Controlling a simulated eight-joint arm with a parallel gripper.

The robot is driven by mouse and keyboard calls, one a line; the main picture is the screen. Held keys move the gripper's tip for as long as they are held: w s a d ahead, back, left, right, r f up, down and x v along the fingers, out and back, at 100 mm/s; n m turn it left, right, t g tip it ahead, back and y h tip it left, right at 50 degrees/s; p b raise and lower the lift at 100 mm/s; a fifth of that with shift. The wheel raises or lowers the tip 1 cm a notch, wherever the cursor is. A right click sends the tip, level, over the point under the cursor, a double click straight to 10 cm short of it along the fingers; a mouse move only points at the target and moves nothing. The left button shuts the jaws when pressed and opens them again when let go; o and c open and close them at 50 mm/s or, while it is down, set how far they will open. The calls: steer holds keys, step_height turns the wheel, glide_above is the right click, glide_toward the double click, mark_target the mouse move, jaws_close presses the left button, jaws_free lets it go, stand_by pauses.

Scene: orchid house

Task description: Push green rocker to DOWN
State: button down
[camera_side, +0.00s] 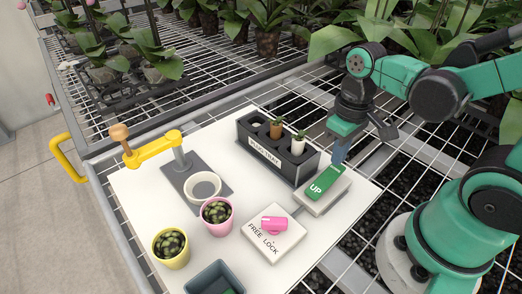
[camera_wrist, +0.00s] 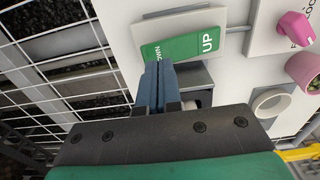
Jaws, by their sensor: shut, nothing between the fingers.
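The green rocker (camera_side: 324,182) sits on a light grey plate (camera_side: 341,189) at the right of the white board. Its near end reads UP. In the wrist view, the rocker (camera_wrist: 185,46) shows UP at the right and part of the word DOWN at the left, by my fingertips. My gripper (camera_side: 339,156) is shut and empty, pointing down at the rocker's far end, the DOWN end. In the wrist view the closed blue fingers (camera_wrist: 158,68) overlap that end's edge. I cannot tell whether they touch it.
A dark plant tray (camera_side: 252,156) with small pots stands left of my gripper. A pink knob (camera_side: 273,224) sits on a FREE/LOCK plate (camera_side: 262,247) in front. A yellow lever (camera_side: 153,149), white bowl (camera_side: 202,190), and pink (camera_side: 217,224) and yellow (camera_side: 170,257) pots stand further left.

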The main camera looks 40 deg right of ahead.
mark_target(335, 169)
steer(key=shift+f, duration=1.45)
stand_by(0.6)
steer(key=shift+r, duration=3.5)
steer(key=w+t, duration=0.1)
steer(key=t, duration=0.1)
steer(key=w+a+r+t, duration=0.1)
steer(key=w+t, duration=0.1)
steer(key=w+r+t, duration=0.1)
steer(key=w+t, duration=0.1)
steer(key=shift+a+r, duration=0.15)
steer(key=shift+a, duration=0.25)
steer(key=shift+w+a+r+t, duration=0.1)
steer(key=shift+w+r+t, duration=0.25)
steer(key=shift+t, duration=0.25)
steer(key=shift+f, duration=0.1)
